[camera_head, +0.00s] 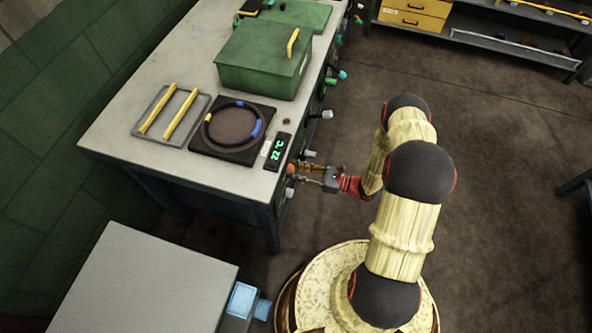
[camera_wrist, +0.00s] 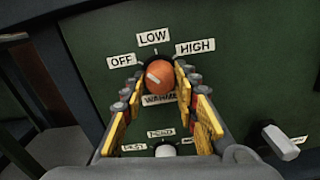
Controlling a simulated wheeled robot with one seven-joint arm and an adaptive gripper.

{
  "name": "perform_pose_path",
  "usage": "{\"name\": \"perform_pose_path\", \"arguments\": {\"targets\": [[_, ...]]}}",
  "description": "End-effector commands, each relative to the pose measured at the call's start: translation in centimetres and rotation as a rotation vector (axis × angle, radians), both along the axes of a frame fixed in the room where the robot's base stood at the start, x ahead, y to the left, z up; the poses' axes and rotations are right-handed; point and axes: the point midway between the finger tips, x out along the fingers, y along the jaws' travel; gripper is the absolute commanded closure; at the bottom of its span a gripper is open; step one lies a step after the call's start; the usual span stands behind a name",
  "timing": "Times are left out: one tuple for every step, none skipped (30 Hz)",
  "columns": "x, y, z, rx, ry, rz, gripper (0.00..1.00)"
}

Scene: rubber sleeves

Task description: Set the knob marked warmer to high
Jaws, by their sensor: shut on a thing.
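The warmer knob (camera_wrist: 160,78) is round and orange with a white pointer mark on its left part. The mark slants up and left, roughly toward the OFF label (camera_wrist: 122,61); its exact setting is hard to tell. The LOW label (camera_wrist: 153,37) is above the knob and the HIGH label (camera_wrist: 195,47) is at its upper right. The WARMER label (camera_wrist: 159,99) is below, partly covered by a finger. My gripper (camera_wrist: 161,86) is shut on the knob, with yellow fingers on its left and right sides. In the head view, my gripper (camera_head: 301,169) is at the bench's right side.
Another knob (camera_wrist: 166,150) with its own labels sits below, and a grey handle (camera_wrist: 280,142) sticks out at lower right. Several other knobs line the bench side. The bench top (camera_head: 132,160) holds a black hot plate (camera_head: 253,154) and a green box (camera_head: 250,78).

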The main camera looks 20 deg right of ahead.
Motion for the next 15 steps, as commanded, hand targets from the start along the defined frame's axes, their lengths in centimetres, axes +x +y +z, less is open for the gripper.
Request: {"name": "perform_pose_path", "arguments": {"targets": [[0.04, -0.04, 0.01, 0.020, 0.028, -0.001, 0.96], [0.05, -0.05, 0.02, 0.034, 0.047, -0.001, 0.96], [0.05, -0.05, 0.03, 0.054, 0.075, -0.001, 0.96], [0.05, -0.05, 0.03, 0.070, 0.096, -0.001, 0.96], [0.05, -0.05, 0.03, 0.086, 0.119, -0.001, 0.96], [0.06, -0.06, 0.03, 0.108, 0.149, -0.001, 0.96], [0.06, -0.06, 0.03, 0.125, 0.172, -0.001, 0.96], [0.05, -0.05, 0.02, 0.142, 0.196, -0.001, 0.96], [0.04, -0.04, 0.01, 0.165, 0.227, -0.001, 0.96], [0.04, -0.04, 0.01, 0.182, 0.251, -0.001, 0.96], [0.05, -0.05, 0.03, 0.199, 0.274, -0.001, 0.96], [0.07, -0.07, 0.05, 0.220, 0.303, -0.001, 0.96], [0.09, -0.08, 0.04, 0.237, 0.326, -0.001, 0.96], [0.08, -0.07, 0.03, 0.254, 0.350, -0.001, 0.96], [0.06, -0.06, 0.01, 0.277, 0.381, -0.002, 0.96]]}}
